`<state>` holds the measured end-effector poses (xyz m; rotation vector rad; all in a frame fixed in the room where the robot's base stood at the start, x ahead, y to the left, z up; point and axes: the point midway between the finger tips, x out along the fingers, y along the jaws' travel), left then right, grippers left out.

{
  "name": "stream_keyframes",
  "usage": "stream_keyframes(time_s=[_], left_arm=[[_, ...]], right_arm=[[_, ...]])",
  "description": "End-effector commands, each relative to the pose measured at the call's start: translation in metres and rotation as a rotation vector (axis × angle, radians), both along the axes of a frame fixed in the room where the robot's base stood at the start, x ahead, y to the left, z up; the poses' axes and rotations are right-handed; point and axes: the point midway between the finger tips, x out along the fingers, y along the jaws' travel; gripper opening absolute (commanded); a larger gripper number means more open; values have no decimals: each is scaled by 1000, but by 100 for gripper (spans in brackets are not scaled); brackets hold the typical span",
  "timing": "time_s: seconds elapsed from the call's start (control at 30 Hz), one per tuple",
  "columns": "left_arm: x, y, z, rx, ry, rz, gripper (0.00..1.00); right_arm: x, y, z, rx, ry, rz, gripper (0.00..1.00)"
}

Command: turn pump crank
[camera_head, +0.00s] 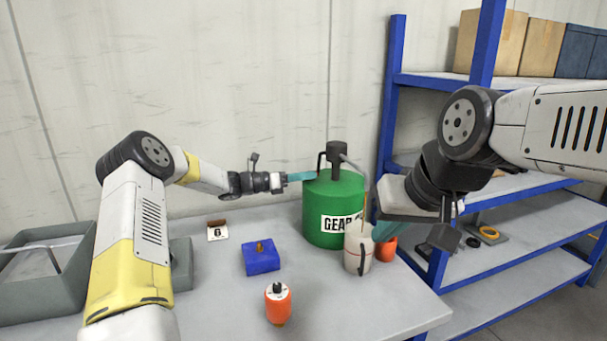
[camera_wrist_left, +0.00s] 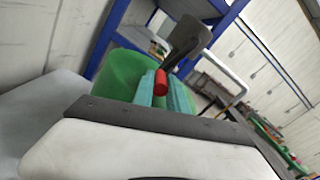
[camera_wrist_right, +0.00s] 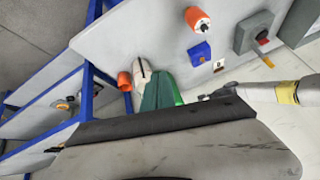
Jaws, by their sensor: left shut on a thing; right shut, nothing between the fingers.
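The green drum (camera_head: 333,205), marked "GEAR", stands on the table with a dark pump head (camera_head: 337,155) on top. My left gripper (camera_head: 312,175) is at the pump's left side. In the left wrist view its teal fingers (camera_wrist_left: 166,88) are shut on the red crank handle (camera_wrist_left: 160,82), below the dark pump (camera_wrist_left: 183,45). The crank handle is hidden by the fingers in the head view. A white jug (camera_head: 356,249) stands in front of the drum, by the pale hose. My right gripper (camera_head: 388,232) is shut and empty, pointing down beside the jug; its teal fingers also show in the right wrist view (camera_wrist_right: 158,90).
An orange container (camera_head: 386,249) stands behind the jug. An orange bottle (camera_head: 278,302), a blue block (camera_head: 261,257) and a small numbered card (camera_head: 217,231) are on the table. A grey bin (camera_head: 40,270) is at the left, a blue-framed shelf (camera_head: 392,95) at the right.

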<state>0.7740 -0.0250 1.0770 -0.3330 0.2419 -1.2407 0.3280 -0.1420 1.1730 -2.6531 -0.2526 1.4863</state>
Motion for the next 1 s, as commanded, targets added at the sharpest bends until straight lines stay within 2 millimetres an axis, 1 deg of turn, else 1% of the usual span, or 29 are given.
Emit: stream_keyframes(time_s=[0.3,0.37,0.47,0.57,0.67,0.7,0.77,0.8,0.87,0.9,0.97,1.0], left_arm=[[0,1,-1,2,-2,1,0],[0,1,-1,2,-2,1,0],[0,1,-1,2,-3,1,0],[0,1,-1,2,-3,1,0],[0,1,-1,2,-3,1,0],[0,1,-1,3,-3,1,0],[0,1,-1,3,-3,1,0],[0,1,-1,3,-3,1,0],[0,1,-1,3,-3,1,0],[0,1,-1,3,-3,1,0],[1,1,-1,3,-3,1,0],[1,1,-1,3,-3,1,0]], right_arm=[[2,0,1,-1,0,1,0],[7,0,5,-2,0,4,0],[24,1,17,-10,0,14,0],[54,3,36,-22,-1,30,0],[92,6,56,-37,-2,50,0],[108,8,63,-43,-3,58,0],[133,11,72,-51,-4,70,0],[149,14,78,-57,-5,78,0],[173,19,84,-66,-5,91,0],[190,22,88,-72,-7,98,0],[214,27,92,-82,-9,110,0],[231,31,94,-88,-10,118,0]])
